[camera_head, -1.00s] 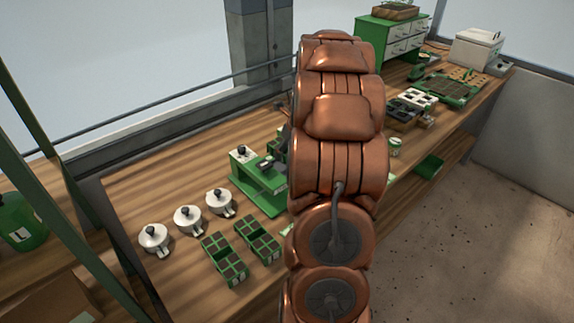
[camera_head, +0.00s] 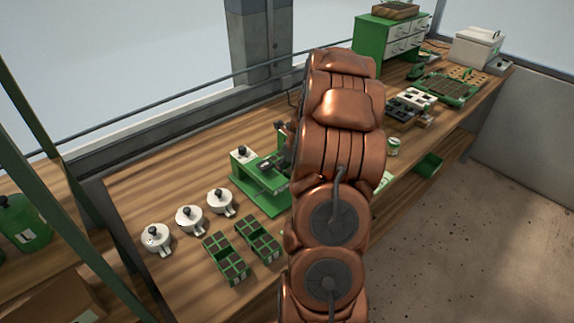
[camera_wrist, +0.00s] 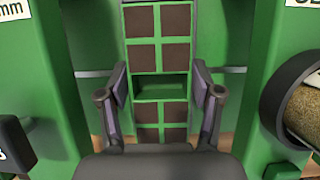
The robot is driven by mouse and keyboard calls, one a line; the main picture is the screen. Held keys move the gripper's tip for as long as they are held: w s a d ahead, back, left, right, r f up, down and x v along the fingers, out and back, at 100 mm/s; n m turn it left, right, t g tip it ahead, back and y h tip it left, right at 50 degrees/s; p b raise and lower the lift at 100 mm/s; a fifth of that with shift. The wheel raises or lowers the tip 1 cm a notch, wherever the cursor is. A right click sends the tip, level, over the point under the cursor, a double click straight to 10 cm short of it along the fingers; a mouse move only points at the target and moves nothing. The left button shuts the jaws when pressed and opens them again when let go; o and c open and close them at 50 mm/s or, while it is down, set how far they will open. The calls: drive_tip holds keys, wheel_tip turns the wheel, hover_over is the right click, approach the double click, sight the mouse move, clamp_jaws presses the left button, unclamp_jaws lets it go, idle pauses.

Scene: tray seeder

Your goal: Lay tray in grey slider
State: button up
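In the wrist view a green tray (camera_wrist: 157,56) with brown square cells lies lengthwise under my gripper (camera_wrist: 160,88). Its middle is a bare green section between two blocks of cells. My fingers stand apart, one on each side of this section, with a small gap seen to the tray. Green walls of the seeder rise on both sides. The seeder (camera_head: 258,196) shows in the head view as a green station, partly hidden by my copper arm. The grey slider is not clearly seen; only thin grey strips show beside the tray. My gripper is mostly hidden in the head view.
Two more green trays (camera_head: 219,245) (camera_head: 252,230) with brown cells lie on the wooden bench, left of my arm. Several white lidded pots (camera_head: 190,219) stand behind them. A round hopper (camera_wrist: 297,110) is close to my right finger. Bare bench lies behind the pots.

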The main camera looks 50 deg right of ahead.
drive_tip(key=o, duration=0.3)
drive_tip(key=shift+r, duration=0.1)
drive_tip(key=shift+s+r, duration=0.2)
drive_tip(key=shift+r, duration=0.25)
drive_tip(key=b+v, duration=0.3)
drive_tip(key=v, duration=0.8)
